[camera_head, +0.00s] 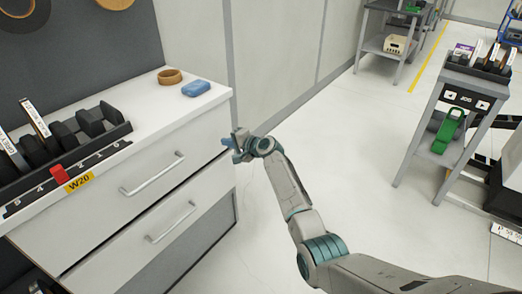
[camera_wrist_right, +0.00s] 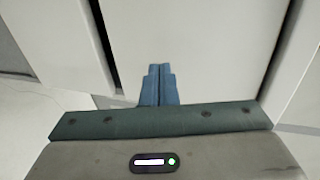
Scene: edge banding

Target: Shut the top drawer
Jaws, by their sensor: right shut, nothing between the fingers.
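The top drawer (camera_head: 110,192) is a white front with a bar handle (camera_head: 152,173), just under the cabinet's worktop. It looks nearly flush with the cabinet; I cannot tell how far it stands out. My right gripper (camera_head: 233,145) is at the right end of this front, near the cabinet corner. In the right wrist view its blue fingers (camera_wrist_right: 158,85) are together, with nothing between them. They point at a pale panel (camera_wrist_right: 200,45) with dark gaps on both sides; contact cannot be told. My left gripper is not in view.
A second drawer handle (camera_head: 171,222) is below. On the worktop (camera_head: 150,103) are a brown tape roll (camera_head: 170,77), a blue object (camera_head: 196,88) and a black rack (camera_head: 62,150). A grey trolley (camera_head: 465,95) stands at right. The floor (camera_head: 330,150) between is clear.

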